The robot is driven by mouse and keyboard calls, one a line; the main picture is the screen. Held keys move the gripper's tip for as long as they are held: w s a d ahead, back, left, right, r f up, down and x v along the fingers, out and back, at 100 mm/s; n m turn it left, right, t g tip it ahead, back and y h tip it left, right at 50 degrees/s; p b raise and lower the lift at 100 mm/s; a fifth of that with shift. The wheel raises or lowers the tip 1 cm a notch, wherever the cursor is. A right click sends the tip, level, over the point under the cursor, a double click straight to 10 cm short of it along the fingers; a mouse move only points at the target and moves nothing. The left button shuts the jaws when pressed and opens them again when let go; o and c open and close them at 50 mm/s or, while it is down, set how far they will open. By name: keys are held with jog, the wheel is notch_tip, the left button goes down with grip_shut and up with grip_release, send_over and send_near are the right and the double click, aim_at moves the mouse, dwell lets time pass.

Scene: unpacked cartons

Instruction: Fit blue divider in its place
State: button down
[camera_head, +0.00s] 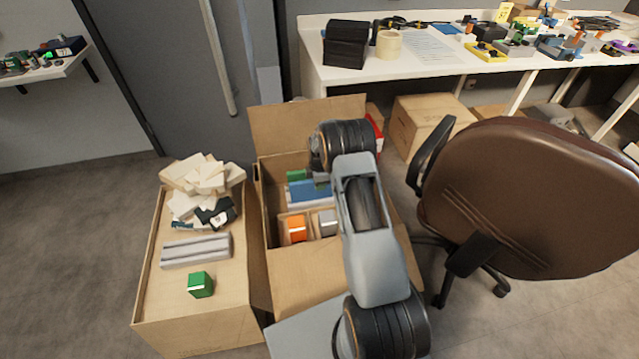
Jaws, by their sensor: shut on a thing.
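The blue divider (301,191) is inside the open carton (266,215), toward its back half, with its right part hidden by my arm. A small grey part of my gripper (321,178) shows at the divider's upper right. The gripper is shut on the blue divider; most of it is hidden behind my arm. I cannot tell whether the divider is fully seated. A pale strip runs along its lower edge. A green block (296,175) shows behind the divider. An orange block (297,229) and a grey block (327,223) sit in front compartments.
A closed carton (180,315) at left carries a green cube (201,284), grey strips (195,249), a black item (217,212) and pale packing pieces (202,175). A brown chair (540,200) stands close on the right. A cluttered white bench (430,70) is behind.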

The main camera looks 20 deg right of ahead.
jog(key=shift+f, duration=0.3)
jog(key=c, duration=1)
grip_release()
jog(key=shift+r, duration=0.15)
notch_tip(320, 180, up, 14)
jog(key=shift+f+p, duration=0.2)
jog(key=shift+p, duration=0.95)
